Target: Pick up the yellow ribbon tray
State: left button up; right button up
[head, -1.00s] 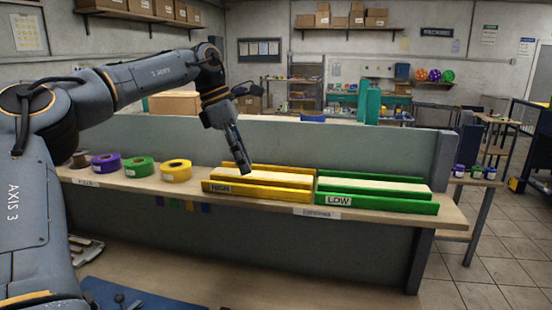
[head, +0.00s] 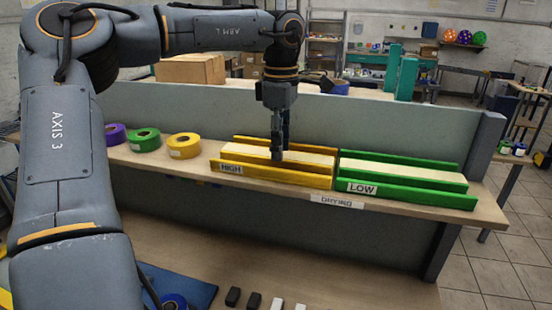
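The yellow tray (head: 300,177), labelled HIGH, sits on the long wooden shelf with a pale strip between its two yellow walls. My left gripper (head: 278,155) points straight down over the middle of the tray, its fingertips in front of the pale strip. The fingers show as one narrow dark shape, so I cannot tell whether they are open or shut, or whether they touch the tray. A small part of the tray is hidden behind them. My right gripper is not in view.
A green tray (head: 405,192) labelled LOW stands close to the right of the yellow one. Yellow (head: 183,146), green (head: 144,140) and purple (head: 115,134) ribbon rolls stand to the left. A grey panel (head: 380,126) runs behind the trays.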

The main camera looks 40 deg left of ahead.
aim_at(280, 170)
pick_arm(q)
jog(key=shift+f, duration=0.3)
jog(key=f+p, duration=0.1)
jog(key=f, duration=0.1)
jog(key=f+p, duration=0.1)
jog(key=f, duration=0.1)
jog(key=shift+s+d+f+p, duration=0.1)
jog(key=shift+s+d+p, duration=0.05)
jog(key=shift+s+p, duration=0.2)
jog(key=shift+w+f, duration=0.15)
jog(key=shift+f, duration=0.1)
jog(key=c, duration=0.7)
jog(key=shift+r, duration=0.1)
grip_shut()
